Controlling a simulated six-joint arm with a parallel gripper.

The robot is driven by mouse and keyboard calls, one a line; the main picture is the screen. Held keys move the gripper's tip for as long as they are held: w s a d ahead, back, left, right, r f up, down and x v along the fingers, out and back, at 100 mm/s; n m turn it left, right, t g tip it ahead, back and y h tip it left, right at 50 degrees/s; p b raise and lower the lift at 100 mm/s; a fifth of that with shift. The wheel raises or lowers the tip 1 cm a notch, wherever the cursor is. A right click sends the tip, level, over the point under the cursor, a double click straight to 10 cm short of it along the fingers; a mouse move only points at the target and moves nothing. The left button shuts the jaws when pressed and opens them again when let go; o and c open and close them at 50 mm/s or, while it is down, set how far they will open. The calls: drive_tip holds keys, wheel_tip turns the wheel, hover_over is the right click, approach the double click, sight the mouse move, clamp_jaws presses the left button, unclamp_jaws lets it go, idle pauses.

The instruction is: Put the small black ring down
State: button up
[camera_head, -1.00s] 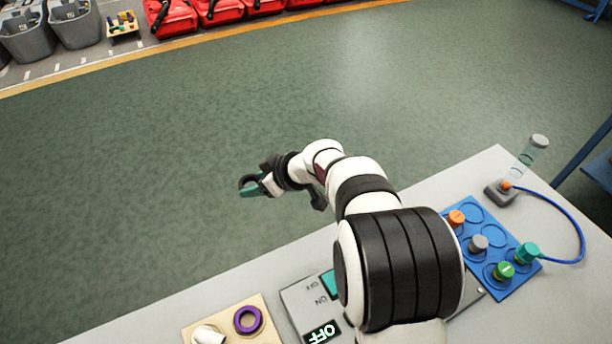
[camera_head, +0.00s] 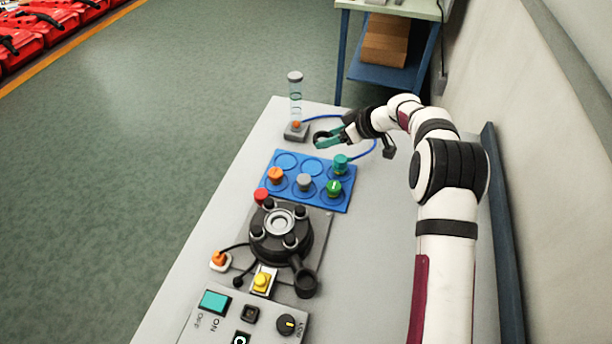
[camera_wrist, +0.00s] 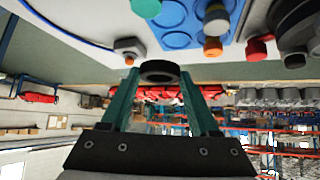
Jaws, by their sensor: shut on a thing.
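The small black ring (camera_wrist: 160,71) is held between the teal fingertips of my gripper (camera_wrist: 159,80) in the wrist view. In the head view, my gripper (camera_head: 330,138) is shut on the ring above the far end of the grey table (camera_head: 262,135). It is beyond the blue board and close to the clear tube stand in the picture. The ring is apart from the table surface, though the exact height is hard to tell.
The blue board (camera_head: 270,190) holds orange, grey, green and teal knobs. A clear tube stand (camera_head: 295,130) with a blue cable is at the far end. A black round device (camera_head: 270,250) and a switch panel (camera_head: 228,325) are nearer. The table's right side is mostly clear.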

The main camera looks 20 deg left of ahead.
drive_tip(key=a+f, duration=0.2)
drive_tip(key=a, duration=0.1)
drive_tip(key=a+f, duration=0.2)
drive_tip(key=a, duration=0.2)
drive_tip(key=a+f, duration=0.3)
drive_tip(key=a, duration=0.1)
drive_tip(key=shift+w, duration=0.2)
wheel_tip(320, 180, down, 4)
drive_tip(key=shift+a+r, duration=0.1)
drive_tip(key=shift+a, duration=0.05)
drive_tip(key=shift+f, duration=0.35)
